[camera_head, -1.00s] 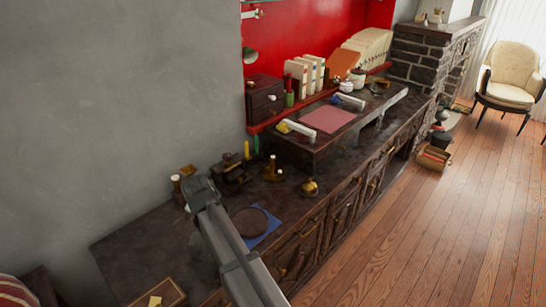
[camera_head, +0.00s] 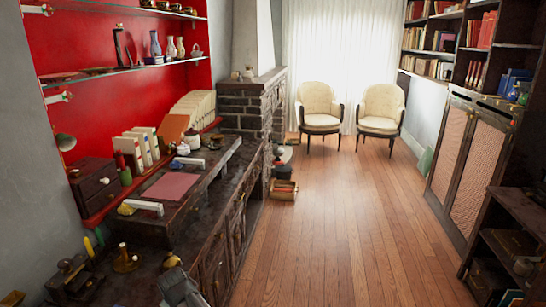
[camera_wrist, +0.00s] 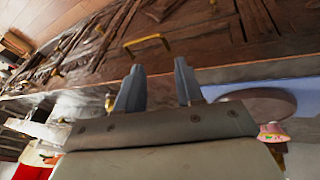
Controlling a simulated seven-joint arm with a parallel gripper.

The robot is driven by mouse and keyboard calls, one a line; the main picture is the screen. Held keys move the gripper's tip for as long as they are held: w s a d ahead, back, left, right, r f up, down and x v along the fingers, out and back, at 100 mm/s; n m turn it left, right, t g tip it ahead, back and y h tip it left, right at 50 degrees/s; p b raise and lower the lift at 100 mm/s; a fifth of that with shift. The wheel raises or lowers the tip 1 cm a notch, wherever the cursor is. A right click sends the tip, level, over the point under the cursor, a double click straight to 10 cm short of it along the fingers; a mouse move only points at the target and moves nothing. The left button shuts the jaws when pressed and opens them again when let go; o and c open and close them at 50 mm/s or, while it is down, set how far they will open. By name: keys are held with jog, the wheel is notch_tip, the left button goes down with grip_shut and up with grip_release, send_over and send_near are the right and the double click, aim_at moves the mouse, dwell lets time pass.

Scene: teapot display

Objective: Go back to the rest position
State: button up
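My gripper (camera_wrist: 159,82) shows in the wrist view with its two grey fingers apart and nothing between them. It hangs near the dark wooden cabinet front, which has brass handles (camera_wrist: 147,40). In the head view a grey part of my arm (camera_head: 178,288) shows at the bottom edge, over the dark counter; the fingers cannot be made out there. A small white pot (camera_head: 191,139) stands on the raised part of the counter, well away from my arm.
A dark round disc (camera_wrist: 262,104) lies on a blue mat (camera_wrist: 222,91). A brass object (camera_head: 125,262) stands on the counter left of my arm. A red mat (camera_head: 171,186) lies further back. The wooden floor (camera_head: 320,240) to the right is largely clear, with two cream chairs (camera_head: 320,107) beyond.

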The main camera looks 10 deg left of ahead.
jog(key=w+d+f+m+h, duration=0.1)
jog(key=w+d+f+m, duration=0.15)
jog(key=d, duration=0.75)
jog(key=w+d+f+m+g, duration=0.1)
jog(key=w+d+f+m, duration=0.15)
jog(key=d, duration=0.65)
jog(key=w+d+f+m+h, duration=0.1)
jog(key=w+d+f+m, duration=0.15)
jog(key=d, duration=0.75)
jog(key=s+d+f+m+g, duration=0.1)
jog(key=s+d+f+m, duration=0.15)
jog(key=d, duration=0.65)
jog(key=s+d+f+m+g, duration=0.1)
jog(key=s+d+m, duration=0.15)
jog(key=d, duration=0.65)
jog(key=s+d+f+m, duration=0.1)
jog(key=d+m, duration=0.2)
jog(key=d, duration=0.7)
jog(key=s+f+g, duration=0.3)
jog(key=s+f, duration=0.7)
jog(key=s, duration=0.5)
jog(key=s+f+g, duration=0.4)
jog(key=s+f, duration=0.7)
jog(key=s, duration=0.4)
jog(key=shift+s+h, duration=0.25)
jog(key=shift+h, duration=0.15)
jog(key=shift+c, duration=0.2)
